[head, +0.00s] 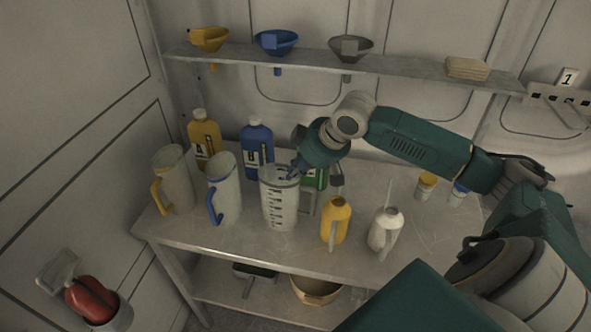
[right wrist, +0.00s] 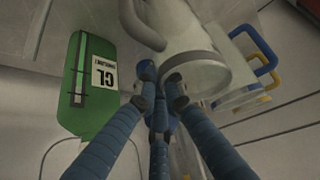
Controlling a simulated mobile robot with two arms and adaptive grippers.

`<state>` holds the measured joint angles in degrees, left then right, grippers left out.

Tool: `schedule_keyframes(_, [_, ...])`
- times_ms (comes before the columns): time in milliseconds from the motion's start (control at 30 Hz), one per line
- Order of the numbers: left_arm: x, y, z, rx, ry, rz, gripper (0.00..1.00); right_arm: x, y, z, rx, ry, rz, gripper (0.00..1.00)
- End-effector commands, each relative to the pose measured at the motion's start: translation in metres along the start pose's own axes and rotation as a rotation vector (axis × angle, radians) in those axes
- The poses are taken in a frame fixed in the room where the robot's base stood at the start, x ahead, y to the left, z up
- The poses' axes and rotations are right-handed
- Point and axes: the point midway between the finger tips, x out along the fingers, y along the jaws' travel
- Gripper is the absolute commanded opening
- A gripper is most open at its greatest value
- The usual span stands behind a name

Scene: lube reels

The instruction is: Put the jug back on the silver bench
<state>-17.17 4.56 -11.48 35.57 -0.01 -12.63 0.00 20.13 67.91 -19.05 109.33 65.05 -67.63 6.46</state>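A clear measuring jug (head: 280,203) with dark markings and a grey handle stands upright on the silver bench (head: 275,245). In the right wrist view its pale round body (right wrist: 195,65) and grey handle (right wrist: 143,25) fill the top middle. My right gripper (head: 293,172) is at the jug's rim, on its right rear side. Its blue fingertips (right wrist: 160,82) are close together beside the jug and below the handle in the picture; whether they grip it is unclear. A blue-handled jug (head: 226,190) and a yellow-handled jug (head: 176,180) stand to the left. My left gripper is not in view.
A blue bottle (head: 257,148), a yellow bottle (head: 205,138) and a green bottle (right wrist: 98,85) stand behind the jugs. Yellow (head: 336,222) and white (head: 385,232) oil cans stand to the right. A shelf (head: 400,68) with funnels runs above. The bench's right front looks clear.

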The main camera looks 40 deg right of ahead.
Motion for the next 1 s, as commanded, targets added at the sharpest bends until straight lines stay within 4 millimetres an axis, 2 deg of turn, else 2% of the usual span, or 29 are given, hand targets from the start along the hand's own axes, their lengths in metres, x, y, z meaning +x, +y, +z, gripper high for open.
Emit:
schedule_keyframes(33, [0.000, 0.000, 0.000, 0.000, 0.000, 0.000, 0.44, 0.000, 0.000, 0.000, 0.000, -0.001, -0.001, 0.21])
schedule_keyframes(67, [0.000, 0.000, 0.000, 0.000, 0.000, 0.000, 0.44, 0.000, 0.000, 0.000, 0.000, -0.002, -0.001, 0.26])
schedule_keyframes(467, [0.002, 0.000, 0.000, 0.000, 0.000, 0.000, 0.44, -0.006, 0.001, 0.000, 0.000, -0.001, 0.001, 0.26])
schedule_keyframes(567, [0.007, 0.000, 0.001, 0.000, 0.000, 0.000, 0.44, -0.018, 0.002, 0.001, 0.000, -0.002, 0.004, 0.26])
schedule_keyframes(767, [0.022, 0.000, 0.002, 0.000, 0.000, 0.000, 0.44, -0.063, 0.002, 0.002, -0.005, -0.004, 0.008, 0.26])
schedule_keyframes(933, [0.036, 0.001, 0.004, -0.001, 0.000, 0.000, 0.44, -0.092, 0.000, 0.002, -0.005, -0.006, 0.006, 0.26])
schedule_keyframes(1000, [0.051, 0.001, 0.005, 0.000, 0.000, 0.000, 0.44, -0.097, 0.002, 0.003, -0.002, -0.003, 0.007, 0.26])
